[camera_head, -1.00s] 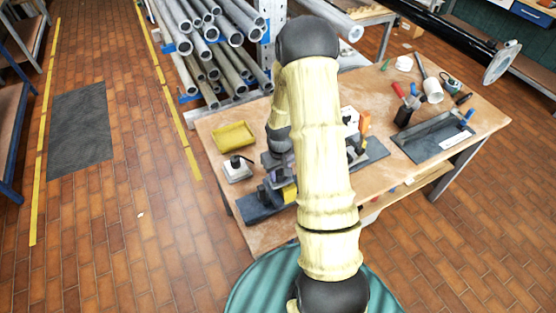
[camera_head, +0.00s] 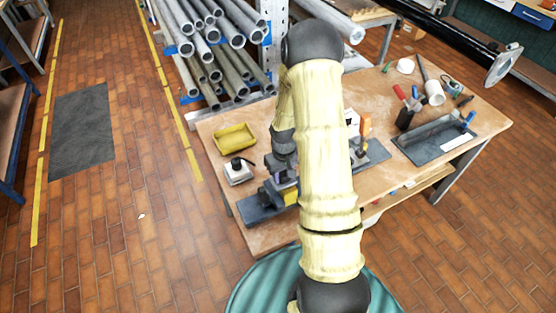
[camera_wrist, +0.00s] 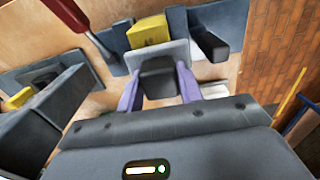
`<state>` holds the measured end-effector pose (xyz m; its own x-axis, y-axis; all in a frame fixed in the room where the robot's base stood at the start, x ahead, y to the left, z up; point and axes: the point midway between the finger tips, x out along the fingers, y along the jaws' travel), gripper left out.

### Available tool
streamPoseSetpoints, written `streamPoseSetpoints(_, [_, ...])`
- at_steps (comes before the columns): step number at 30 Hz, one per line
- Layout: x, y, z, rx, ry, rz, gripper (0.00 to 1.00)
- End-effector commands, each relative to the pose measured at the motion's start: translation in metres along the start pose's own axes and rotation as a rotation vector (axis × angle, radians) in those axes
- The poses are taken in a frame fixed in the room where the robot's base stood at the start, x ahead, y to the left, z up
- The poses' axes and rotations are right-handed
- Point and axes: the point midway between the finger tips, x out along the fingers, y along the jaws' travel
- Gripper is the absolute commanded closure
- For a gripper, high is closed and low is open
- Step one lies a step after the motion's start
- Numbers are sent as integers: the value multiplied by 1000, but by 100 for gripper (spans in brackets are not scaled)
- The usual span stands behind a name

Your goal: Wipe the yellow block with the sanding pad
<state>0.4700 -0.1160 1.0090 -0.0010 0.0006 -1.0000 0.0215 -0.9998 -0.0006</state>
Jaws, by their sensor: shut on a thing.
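The yellow block (camera_wrist: 148,31) sits between dark blue-grey vise jaws (camera_wrist: 177,22) at the top of the wrist view. In the head view the yellow block (camera_head: 290,195) shows beside my arm, above the vise base (camera_head: 262,208). My gripper (camera_wrist: 158,90) has its purple fingers closed on the black grip of the sanding pad (camera_wrist: 178,50). The pad's grey plate lies close to the block and overlaps its near edge in the wrist view; I cannot tell whether they touch. In the head view my gripper (camera_head: 281,172) is just above the vise, with the pad mostly hidden.
On the workbench (camera_head: 222,187), a yellow tray (camera_head: 234,138) and a small white container with a black top (camera_head: 238,171) stand left of my gripper. A red-handled tool (camera_wrist: 68,14) shows in the wrist view.

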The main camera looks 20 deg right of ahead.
Motion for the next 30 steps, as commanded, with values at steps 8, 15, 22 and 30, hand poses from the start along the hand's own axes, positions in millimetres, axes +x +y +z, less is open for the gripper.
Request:
streamPoseSetpoints(8, [-21, -12, 0, 6, 4, 1, 86])
streamPoseSetpoints(15, [-45, -14, 0, 2, 1, 0, 86])
streamPoseSetpoints(22, [-66, -15, 0, -1, 2, 0, 86])
streamPoseSetpoints(30, [-82, -16, 0, -3, 0, 0, 86])
